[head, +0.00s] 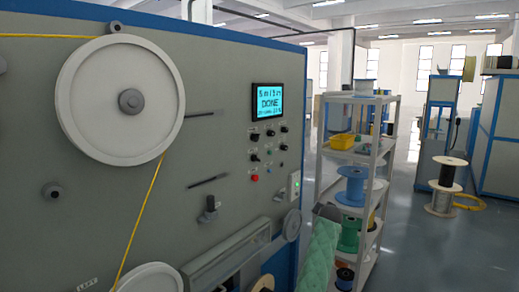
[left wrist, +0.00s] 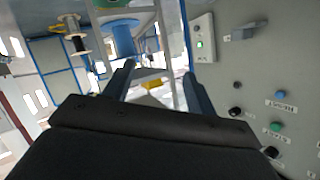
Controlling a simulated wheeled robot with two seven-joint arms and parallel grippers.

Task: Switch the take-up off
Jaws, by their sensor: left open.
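The grey machine panel (head: 225,100) fills the left of the head view. A small white switch box (head: 294,186) with a green light sits at its right edge. In the left wrist view the picture is upside down, and the box (left wrist: 202,42) shows with its green light lit, beyond and to the right of my fingers. I cannot read its label. My left gripper (left wrist: 158,69) is open, its two dark fingers apart with nothing between them. It is apart from the box. I cannot make out the left gripper in the head view. My right gripper is not in view.
A yellow cable (head: 140,215) runs off a large white wheel (head: 75,95). A shelf (head: 385,160) with spools stands right of the panel. A pale green textured shape (head: 318,262) is low at centre.

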